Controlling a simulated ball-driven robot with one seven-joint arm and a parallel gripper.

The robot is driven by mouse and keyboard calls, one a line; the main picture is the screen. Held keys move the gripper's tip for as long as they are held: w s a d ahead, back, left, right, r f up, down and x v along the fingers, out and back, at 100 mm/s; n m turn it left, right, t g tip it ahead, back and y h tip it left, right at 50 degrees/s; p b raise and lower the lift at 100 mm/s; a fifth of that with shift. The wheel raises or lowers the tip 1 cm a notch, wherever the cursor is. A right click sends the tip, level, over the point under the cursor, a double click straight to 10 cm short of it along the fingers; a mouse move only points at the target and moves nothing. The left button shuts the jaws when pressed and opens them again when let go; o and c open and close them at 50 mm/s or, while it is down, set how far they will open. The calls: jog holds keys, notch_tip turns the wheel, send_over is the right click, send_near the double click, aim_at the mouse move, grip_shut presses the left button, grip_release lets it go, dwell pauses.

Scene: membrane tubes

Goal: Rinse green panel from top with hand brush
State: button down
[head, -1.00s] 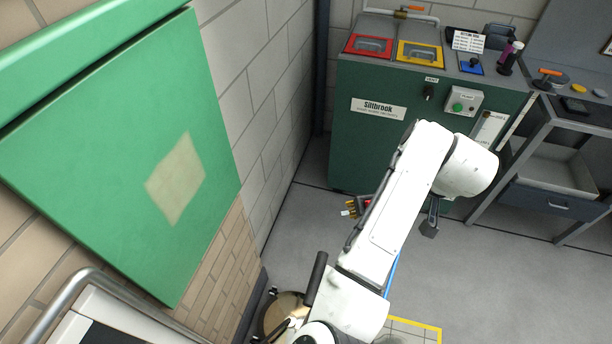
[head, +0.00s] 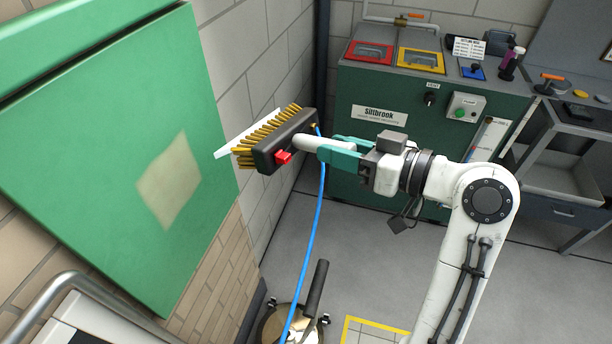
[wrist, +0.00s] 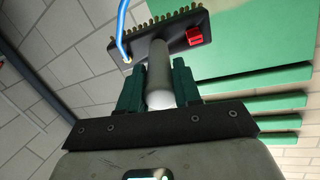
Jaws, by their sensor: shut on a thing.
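The green panel (head: 120,150) is on the wall at the left in the head view, with a pale tan patch (head: 168,182) on its face. It also shows in the wrist view (wrist: 262,58). My gripper (head: 322,148) is shut on the white handle of the hand brush (head: 284,140). The brush has a black head, yellow bristles, a red part and a blue hose. Its bristles point left toward the panel, near the panel's right edge. A white strip shows beside the bristles. I cannot tell whether the brush touches the panel. In the wrist view the brush (wrist: 170,42) is ahead of the fingers.
A green Siltbrook cabinet (head: 400,115) with red and yellow lids stands behind my arm. A grey bench (head: 570,190) is at the right. A round container (head: 285,325) is on the floor below. A metal rail (head: 60,285) is at lower left.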

aim_at(268, 167)
jog(key=shift+s+a+r+n+g+y+b, duration=0.1)
jog(key=shift+s+a+r+n+g+y, duration=0.5)
jog(key=shift+a, duration=1.25)
jog(key=shift+s+a+r+n+g+y+b, duration=0.2)
jog(key=shift+s+a+n+g+y, duration=0.65)
jog(key=shift+a, duration=1)
jog(key=shift+s+a+r+n+g+y+b, duration=0.1)
jog(key=shift+s+a+r+n+g+y, duration=0.25)
jog(key=shift+s+a, duration=1.1)
jog(key=shift+w+a, duration=0.4)
